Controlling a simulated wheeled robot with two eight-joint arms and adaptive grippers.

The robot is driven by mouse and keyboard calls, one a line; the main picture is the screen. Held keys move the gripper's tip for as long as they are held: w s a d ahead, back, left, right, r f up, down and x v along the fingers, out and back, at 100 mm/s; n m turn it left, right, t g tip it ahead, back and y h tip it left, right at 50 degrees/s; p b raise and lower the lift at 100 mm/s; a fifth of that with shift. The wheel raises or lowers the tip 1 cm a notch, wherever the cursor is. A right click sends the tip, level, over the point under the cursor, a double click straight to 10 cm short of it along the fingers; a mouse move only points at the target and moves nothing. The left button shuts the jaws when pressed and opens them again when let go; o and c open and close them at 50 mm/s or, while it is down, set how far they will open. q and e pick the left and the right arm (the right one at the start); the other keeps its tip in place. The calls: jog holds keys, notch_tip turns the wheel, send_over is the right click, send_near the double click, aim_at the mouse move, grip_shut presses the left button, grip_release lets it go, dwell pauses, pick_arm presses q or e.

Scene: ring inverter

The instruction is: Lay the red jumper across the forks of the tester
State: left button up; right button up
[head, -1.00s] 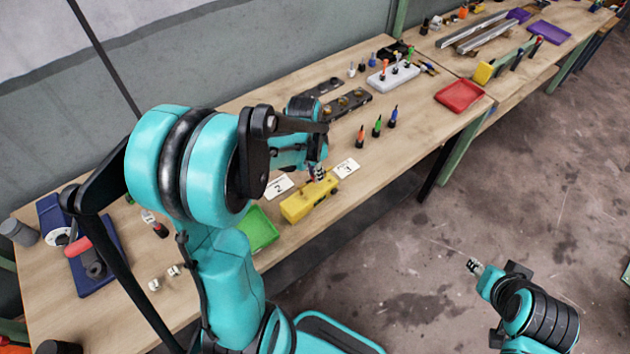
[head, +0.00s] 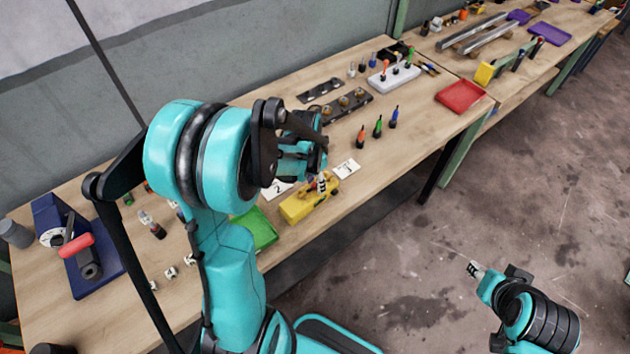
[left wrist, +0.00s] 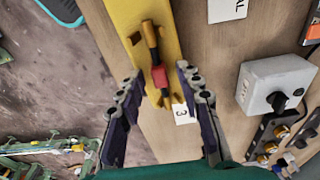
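A bar with a red middle and brass and black ends, which looks like the red jumper (left wrist: 159,76), lies along the top of a yellow block (left wrist: 127,18) in the left wrist view. The yellow block (head: 297,209) is near the table's front edge in the head view. My left gripper (left wrist: 157,75) is open, its fingers on either side of the red part. Whether they touch it I cannot tell. It also shows above the block in the head view (head: 322,182). My right gripper (head: 475,268) is away from the table, over the floor. I cannot make out the forks.
A grey box with a black knob (left wrist: 276,86) stands beside the block. White number cards (head: 346,169) lie near it. A green tray (head: 258,232), upright coloured tools (head: 378,127) and a dark strip with brass studs (head: 347,106) are around. My left arm hides part of the table.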

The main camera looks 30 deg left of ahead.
aim_at(312, 188)
pick_arm(q)
notch_tip(312, 188, up, 11)
jog(key=s+p, duration=0.1)
jog(key=p, duration=0.3)
jog(key=s+d+r+n+t, duration=0.4)
jog(key=s+d+r+t, duration=0.2)
jog(key=s+d, duration=0.4)
jog(key=shift+d+r+y, duration=0.3)
jog(key=shift+r, duration=0.05)
